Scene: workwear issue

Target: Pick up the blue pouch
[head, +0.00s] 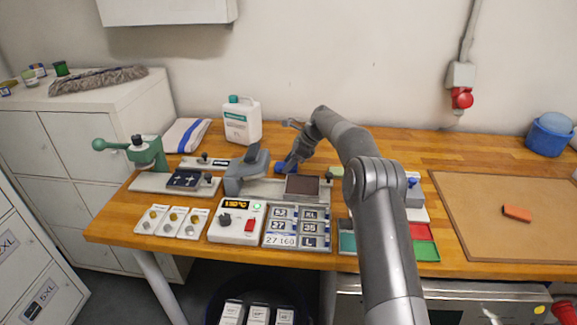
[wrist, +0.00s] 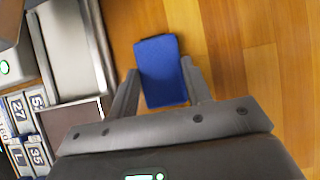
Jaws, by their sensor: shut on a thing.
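The blue pouch (wrist: 161,72) is a small flat rectangle between the two grey fingers of my gripper (wrist: 159,80) in the wrist view. The fingers are shut on its sides, and its far end sticks out past them. In the head view the blue pouch (head: 280,168) shows only as a small blue patch on the table behind the press, partly hidden by my gripper (head: 289,164). I cannot tell whether it touches the wood or is just above it.
A grey heat press (head: 246,172) stands left of my gripper, with a dark plate (head: 302,185) in front. A white jug (head: 242,121) stands behind. A control box (head: 237,222) and number tiles (head: 296,226) lie nearer the front. Bare wood (wrist: 240,60) lies right of the pouch.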

